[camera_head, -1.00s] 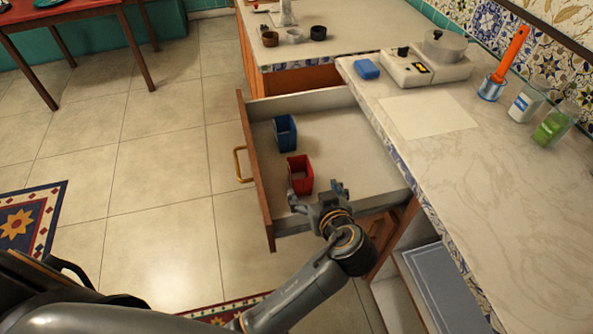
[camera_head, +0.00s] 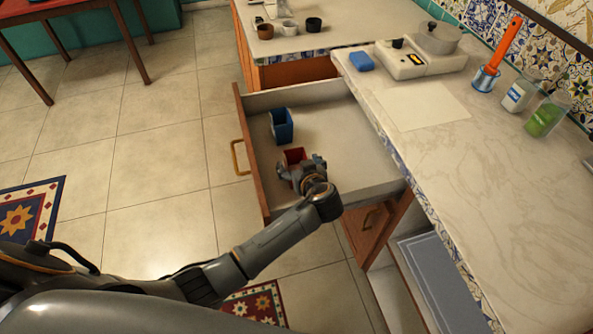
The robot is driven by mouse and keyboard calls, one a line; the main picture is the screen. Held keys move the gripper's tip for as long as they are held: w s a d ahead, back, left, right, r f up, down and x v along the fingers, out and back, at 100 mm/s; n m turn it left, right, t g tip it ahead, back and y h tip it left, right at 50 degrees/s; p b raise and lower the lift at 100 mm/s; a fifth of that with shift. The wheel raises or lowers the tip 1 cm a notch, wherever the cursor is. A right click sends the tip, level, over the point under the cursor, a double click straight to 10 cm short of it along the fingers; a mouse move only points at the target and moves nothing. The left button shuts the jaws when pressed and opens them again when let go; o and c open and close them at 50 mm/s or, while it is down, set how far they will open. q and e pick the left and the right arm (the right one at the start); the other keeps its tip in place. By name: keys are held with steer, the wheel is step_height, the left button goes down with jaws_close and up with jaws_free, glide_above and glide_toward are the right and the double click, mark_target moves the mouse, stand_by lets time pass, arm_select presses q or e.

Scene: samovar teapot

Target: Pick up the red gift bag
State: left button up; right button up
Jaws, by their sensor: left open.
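The red gift bag (camera_head: 294,156) is a small open-topped box shape standing in the open drawer (camera_head: 350,160), near the drawer's front panel. My left gripper (camera_head: 296,170) is over the near side of the bag and hides much of it. Its fingers are open, and I cannot tell whether they touch the bag. A blue bag (camera_head: 281,126) stands in the drawer just beyond the red one. My right gripper is not in view.
The drawer's wooden front (camera_head: 250,150) with its brass handle (camera_head: 238,157) faces left. The marble counter (camera_head: 440,150) to the right holds a scale, a blue block (camera_head: 361,61) and jars. The drawer's right part is empty.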

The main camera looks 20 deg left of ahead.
arm_select(q)
steer(key=c, duration=1.1)
